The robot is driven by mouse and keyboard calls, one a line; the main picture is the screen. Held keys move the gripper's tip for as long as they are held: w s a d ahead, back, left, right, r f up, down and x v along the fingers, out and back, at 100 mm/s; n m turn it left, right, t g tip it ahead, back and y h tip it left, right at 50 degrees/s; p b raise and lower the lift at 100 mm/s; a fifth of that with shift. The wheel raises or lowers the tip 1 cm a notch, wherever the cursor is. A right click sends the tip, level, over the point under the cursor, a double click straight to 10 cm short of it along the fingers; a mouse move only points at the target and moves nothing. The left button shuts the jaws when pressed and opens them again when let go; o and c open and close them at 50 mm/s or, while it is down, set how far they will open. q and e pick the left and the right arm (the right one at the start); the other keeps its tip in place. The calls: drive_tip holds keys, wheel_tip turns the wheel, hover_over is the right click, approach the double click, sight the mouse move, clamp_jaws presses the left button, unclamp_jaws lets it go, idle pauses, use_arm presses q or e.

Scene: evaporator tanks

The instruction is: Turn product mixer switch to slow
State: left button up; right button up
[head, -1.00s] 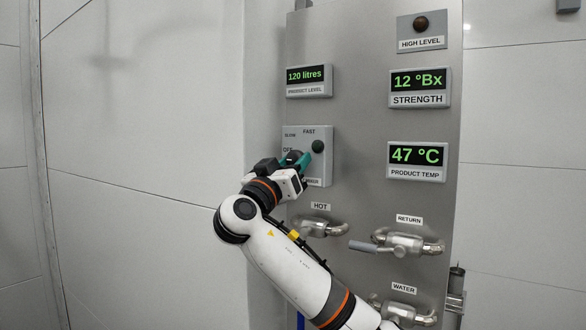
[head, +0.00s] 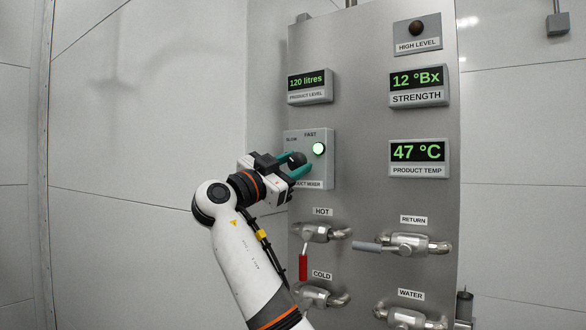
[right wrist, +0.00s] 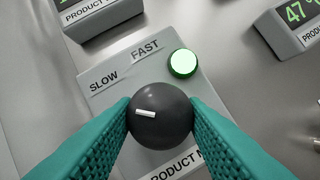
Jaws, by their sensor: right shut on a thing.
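The product mixer switch is a round dark knob (right wrist: 160,116) with a white mark, on a grey box (head: 322,172). In the right wrist view the mark points left, below the SLOW label (right wrist: 103,80); the FAST label (right wrist: 145,50) is above the knob. A round green lamp (right wrist: 183,63) on the box is lit, also in the head view (head: 319,149). My right gripper (head: 299,165) is shut on the knob, with a teal finger against each side. The box's left part, where OFF was printed, is hidden. My left gripper is not in view.
The steel panel (head: 365,130) carries displays for product level (head: 309,83), strength (head: 418,82) and product temp (head: 417,152). Below the box are hot (head: 322,234) and cold (head: 318,297) valves; return (head: 408,245) and water (head: 410,318) valves are at right.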

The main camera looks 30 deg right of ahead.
drive_tip(key=shift+m, duration=0.4)
drive_tip(key=o, duration=1)
drive_tip(key=shift+a, duration=0.1)
drive_tip(key=b+v, duration=0.3)
drive_tip(key=v, duration=0.9)
drive_tip(key=shift+w+b, duration=0.15)
drive_tip(key=shift+b, duration=0.2)
